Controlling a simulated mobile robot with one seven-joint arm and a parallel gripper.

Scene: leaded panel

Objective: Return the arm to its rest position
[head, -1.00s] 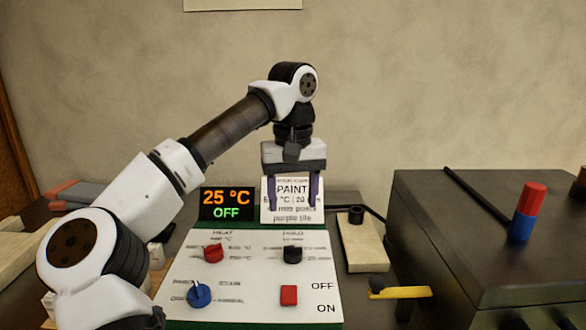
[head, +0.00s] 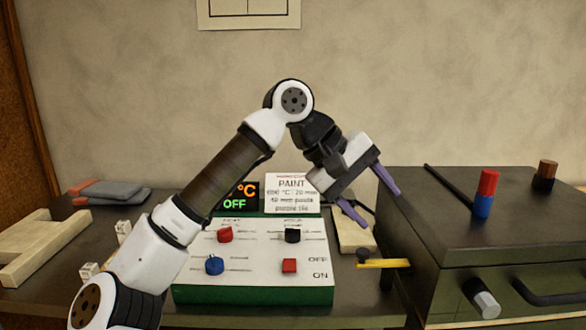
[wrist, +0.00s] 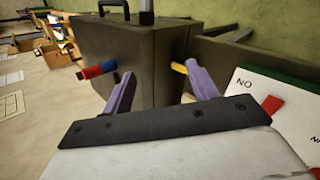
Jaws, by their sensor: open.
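My gripper (head: 373,202) is open and empty, with its two purple fingers spread apart. In the head view it hangs tilted down to the right, in front of the wall and right of the paint card (head: 291,193). In the wrist view my gripper (wrist: 160,92) points toward the dark cabinet (wrist: 130,60), with nothing between the fingers. My arm bends at the top and slants down to the lower left, covering part of the temperature display (head: 240,196), where "°C" and "OFF" show.
The control panel (head: 258,291) with red, blue and black controls stands below the arm. The dark cabinet at right carries a red-blue cylinder (head: 485,193) and a brown cylinder (head: 544,175). Wooden pieces (head: 40,245) lie at left.

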